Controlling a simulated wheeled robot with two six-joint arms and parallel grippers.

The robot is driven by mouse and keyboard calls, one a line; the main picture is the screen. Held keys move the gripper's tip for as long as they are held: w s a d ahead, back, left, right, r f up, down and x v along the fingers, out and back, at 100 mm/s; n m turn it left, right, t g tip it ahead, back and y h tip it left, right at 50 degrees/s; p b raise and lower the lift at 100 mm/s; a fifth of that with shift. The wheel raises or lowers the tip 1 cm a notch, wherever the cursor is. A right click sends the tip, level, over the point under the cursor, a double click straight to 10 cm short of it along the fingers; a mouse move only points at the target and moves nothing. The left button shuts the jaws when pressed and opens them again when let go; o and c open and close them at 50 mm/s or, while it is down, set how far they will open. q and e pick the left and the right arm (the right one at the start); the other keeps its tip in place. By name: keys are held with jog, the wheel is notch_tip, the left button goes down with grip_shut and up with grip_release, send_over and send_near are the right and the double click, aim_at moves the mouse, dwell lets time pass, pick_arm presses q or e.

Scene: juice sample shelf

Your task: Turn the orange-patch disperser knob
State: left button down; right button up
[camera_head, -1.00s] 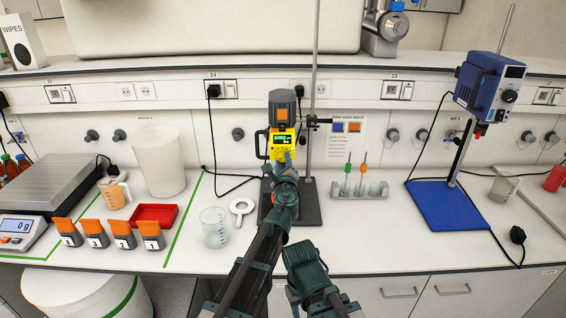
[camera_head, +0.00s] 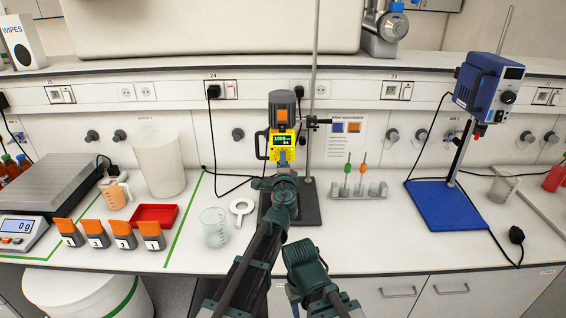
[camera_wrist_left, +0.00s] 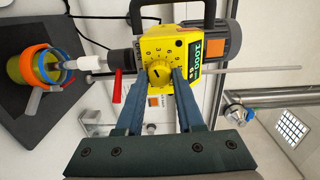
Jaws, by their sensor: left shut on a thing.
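The disperser (camera_head: 281,139) has a yellow body, a grey motor and an orange patch (camera_head: 282,114); it hangs on a stand at the bench's back. Its yellow knob (camera_wrist_left: 158,73) shows in the left wrist view, with a dark pointer mark and a printed scale around it. My left gripper (camera_head: 284,163) is shut on the knob, one finger on each side; it also shows in the left wrist view (camera_wrist_left: 159,80). The lit display (camera_wrist_left: 200,48) appears to read 1000. My arm hides the disperser's lower part in the head view. My right gripper (camera_head: 303,256) is low at the bench front; its jaws are unclear.
A vessel (camera_wrist_left: 38,68) with blue and orange rings is below the disperser shaft.

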pick_arm(q)
jog(key=shift+n, duration=0.9)
jog(key=c, duration=0.5)
grip_release()
